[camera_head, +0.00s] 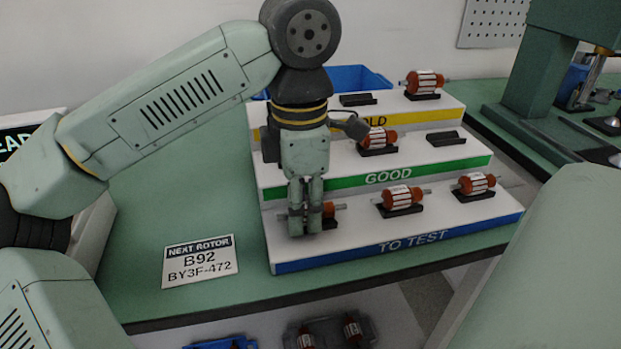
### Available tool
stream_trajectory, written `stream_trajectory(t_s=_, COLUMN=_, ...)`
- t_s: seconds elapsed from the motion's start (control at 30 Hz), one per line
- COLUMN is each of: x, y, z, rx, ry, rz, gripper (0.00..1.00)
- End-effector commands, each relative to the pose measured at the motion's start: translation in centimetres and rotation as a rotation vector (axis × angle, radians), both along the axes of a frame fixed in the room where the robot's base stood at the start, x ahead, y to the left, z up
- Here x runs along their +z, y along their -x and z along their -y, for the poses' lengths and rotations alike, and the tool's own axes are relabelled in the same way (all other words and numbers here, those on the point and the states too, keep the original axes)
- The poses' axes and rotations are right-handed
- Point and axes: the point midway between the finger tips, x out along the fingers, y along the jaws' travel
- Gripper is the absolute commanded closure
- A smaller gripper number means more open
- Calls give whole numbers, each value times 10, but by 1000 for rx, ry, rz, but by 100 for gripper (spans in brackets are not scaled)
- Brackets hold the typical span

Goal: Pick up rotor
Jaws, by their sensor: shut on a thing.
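My gripper (304,222) points down at the left end of the lowest step, labelled TO TEST, of the stepped rack (440,234). Two other orange rotors, a middle one (396,195) and a right one (476,183), lie in cradles on the same step. One rotor (376,138) sits on the GOOD step and another (425,82) on the top step.
A sign (199,262) reading NEXT ROTOR B92 BY3F-472 stands on the green table (190,200) left of the rack. A blue bin (358,77) is behind the rack. A green press (540,75) stands at right. Empty cradles (446,138) show on the upper steps.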

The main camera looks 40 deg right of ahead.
Motion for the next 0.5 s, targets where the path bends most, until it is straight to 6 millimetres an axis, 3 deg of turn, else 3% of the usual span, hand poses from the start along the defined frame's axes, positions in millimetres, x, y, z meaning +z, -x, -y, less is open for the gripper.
stream_trajectory(t_s=0.17, x=0, y=0, z=0, rx=0, ry=0, rz=0, gripper=100)
stream_trajectory(t_s=0.5, x=1, y=0, z=0, rx=0, ry=1, rz=0, gripper=100)
